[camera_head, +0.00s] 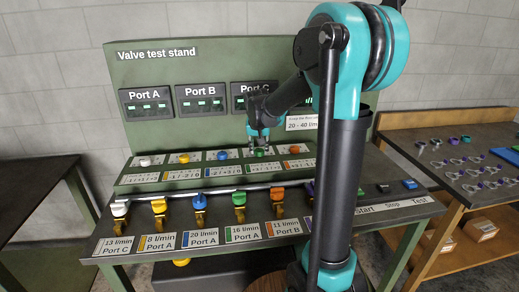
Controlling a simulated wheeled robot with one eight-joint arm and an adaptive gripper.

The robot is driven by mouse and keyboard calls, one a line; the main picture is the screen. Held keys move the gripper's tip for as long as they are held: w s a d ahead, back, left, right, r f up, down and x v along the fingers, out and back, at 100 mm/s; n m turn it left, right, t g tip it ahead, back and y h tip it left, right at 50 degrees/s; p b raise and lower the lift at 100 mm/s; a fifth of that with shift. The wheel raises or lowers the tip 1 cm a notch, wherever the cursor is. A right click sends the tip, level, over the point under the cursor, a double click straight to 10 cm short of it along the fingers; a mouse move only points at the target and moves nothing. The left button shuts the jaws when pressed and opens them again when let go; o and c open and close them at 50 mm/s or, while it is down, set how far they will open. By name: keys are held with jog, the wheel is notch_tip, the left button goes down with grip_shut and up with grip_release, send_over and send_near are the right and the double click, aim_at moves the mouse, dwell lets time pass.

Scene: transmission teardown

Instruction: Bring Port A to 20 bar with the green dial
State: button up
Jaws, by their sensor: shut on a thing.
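The Port A display (147,104) is at the left of the valve test stand's green back panel. It has small green readouts, too small to read. The green dial (260,152) sits in the upper row of dials, between a blue and an orange one. My gripper (259,141) points down at the green dial from above, shut on it. The fingers partly hide the dial, and its exact turn cannot be read.
The blue dial (223,155) and orange dial (294,149) flank it closely. In front stand coloured valve handles, including a green one (239,198) and a blue one (199,202). My arm hides the panel's right part. A side table (452,139) holds small parts.

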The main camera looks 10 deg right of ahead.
jog(key=shift+m+h, duration=0.3)
jog(key=shift+m, duration=0.6)
jog(key=o, duration=1.1)
jog(key=shift+o, duration=0.2)
jog(key=v, duration=1.2)
jog(key=shift+a, duration=0.1)
